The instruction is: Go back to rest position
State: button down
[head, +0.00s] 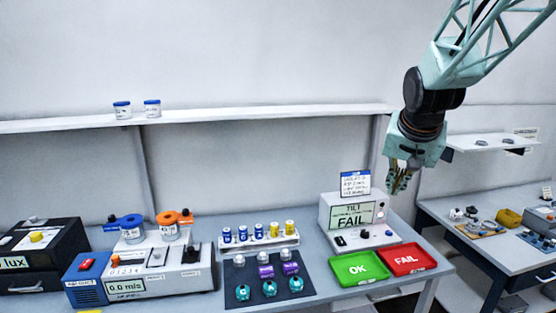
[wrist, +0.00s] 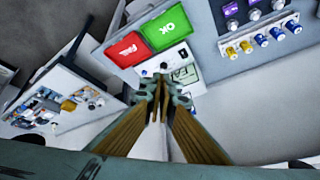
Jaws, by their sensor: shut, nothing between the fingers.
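My gripper (head: 399,180) hangs pointing down from my teal arm, above the right end of the bench, in the head view. It is shut and holds nothing. In the wrist view its fingertips (wrist: 160,90) meet in the middle, over the tilt tester. The tilt tester (head: 326,213), a white box, shows "FAIL" on its screen. It lies below and left of the gripper in the head view. The green OK tray (head: 360,268) and the red FAIL tray (head: 408,259) sit in front of the tester, and both look empty.
A dark mat (head: 262,297) holds several teal and purple-topped sensors. Behind it, a white rack (head: 290,241) holds blue and yellow cylinders. A flow device (head: 203,276) and a lux box (head: 68,247) stand left. A wall shelf (head: 235,113) runs behind. A cluttered side table (head: 437,208) stands right.

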jog(key=s+a+f+n+b, duration=0.1)
jog(key=s+a, duration=0.3)
jog(key=s, duration=1.1)
jog(key=s+a+n+g+y+b, duration=0.1)
jog(key=s+a+n+b, duration=0.1)
jog(key=s, duration=1.3)
jog(key=s+a+f+n+g+b, duration=0.1)
jog(key=s+a, duration=0.4)
jog(key=s, duration=1)
jog(key=shift+a+f+n+y, duration=0.3)
jog(key=shift+f+n, duration=0.05)
jog(key=shift+n, duration=0.45)
jog(key=c, duration=3.4)
grip_release()
